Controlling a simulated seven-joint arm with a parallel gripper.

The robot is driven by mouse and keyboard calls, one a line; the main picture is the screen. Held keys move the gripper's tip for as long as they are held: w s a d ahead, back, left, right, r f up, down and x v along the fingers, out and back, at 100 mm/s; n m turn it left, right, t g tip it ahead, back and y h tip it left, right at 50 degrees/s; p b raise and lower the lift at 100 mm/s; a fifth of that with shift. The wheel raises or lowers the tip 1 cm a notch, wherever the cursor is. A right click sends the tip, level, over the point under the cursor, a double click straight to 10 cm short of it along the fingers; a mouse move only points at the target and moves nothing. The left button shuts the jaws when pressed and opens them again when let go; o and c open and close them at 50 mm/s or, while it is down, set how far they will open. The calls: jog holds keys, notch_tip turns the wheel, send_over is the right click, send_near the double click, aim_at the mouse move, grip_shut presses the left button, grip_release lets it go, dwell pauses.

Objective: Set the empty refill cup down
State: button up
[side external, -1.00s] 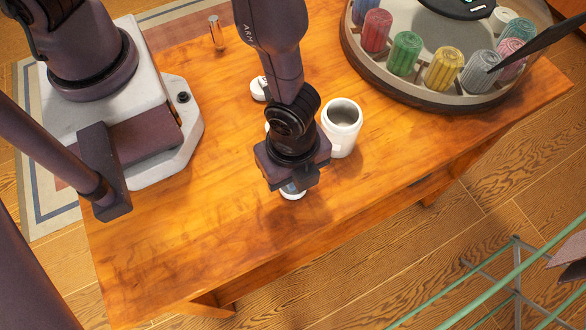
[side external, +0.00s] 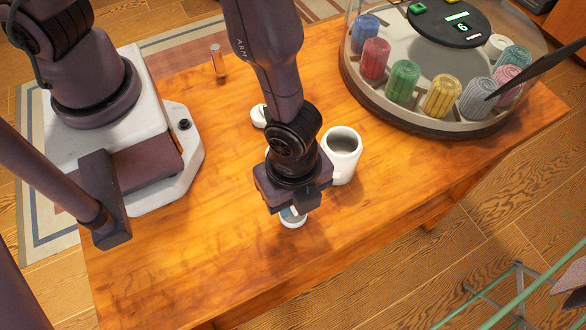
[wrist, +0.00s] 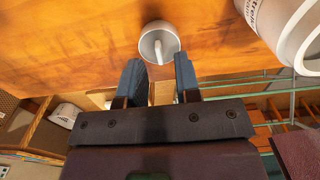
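In the wrist view the cup (wrist: 146,47) sits just beyond the fingertips of my gripper (wrist: 159,62). A narrow white strip, perhaps its handle, shows in line with the gap between the fingers. The fingers are apart, with visible space between them, so my gripper looks open. A larger white mug (side external: 343,168) stands on the table close to the right of my gripper; it also shows at the wrist view's right edge (wrist: 262,18).
A round carousel (side external: 375,99) with several coloured ribbed cylinders fills the back right of the table. A small white object (side external: 258,115) and a metal peg (side external: 218,62) stand behind my gripper. The table is clear to the left and front.

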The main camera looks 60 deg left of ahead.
notch_tip(320, 180, up, 10)
jog(key=w+a+r+n+t, duration=0.3)
jog(key=w+a+r+n, duration=0.2)
jog(key=a+r+n, duration=0.55)
jog(key=s+a+r+n+t, duration=0.1)
jog(key=s+a+r+n, duration=0.1)
jog(key=a+r, duration=0.3)
jog(key=s+a+r+n+t, duration=0.1)
jog(key=s+a+r+n, duration=0.2)
jog(key=a+r+n, duration=0.2)
jog(key=a, duration=0.3)
jog(key=shift+s+t, duration=0.25)
jog(key=shift+t, duration=0.05)
